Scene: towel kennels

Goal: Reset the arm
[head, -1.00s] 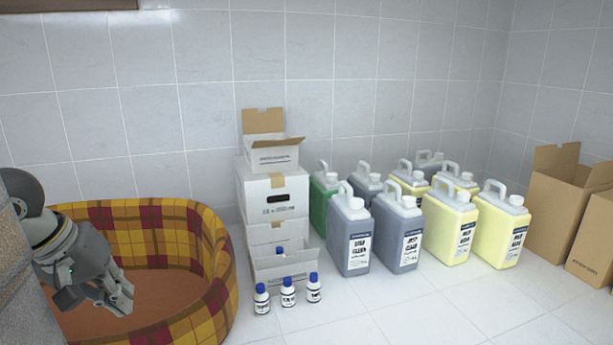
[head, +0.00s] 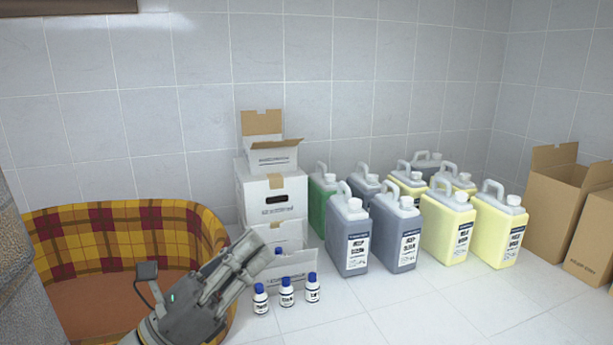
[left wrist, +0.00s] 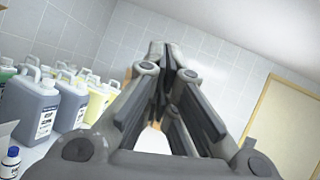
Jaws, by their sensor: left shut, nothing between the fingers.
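My left gripper (head: 250,252) comes up from the lower left in the head view. It is in front of the right rim of the plaid dog bed (head: 124,220) and points up and to the right. Its fingers are together with nothing between them. In the left wrist view the fingers of the left gripper (left wrist: 168,62) close toward each other against the tiled wall. My right gripper is in neither view.
Small blue-capped bottles (head: 286,292) stand on the floor right of the gripper. White boxes (head: 272,195) are stacked behind them. Several jugs (head: 396,232) and open cardboard boxes (head: 556,200) stand further right. The front right floor (head: 440,310) is clear.

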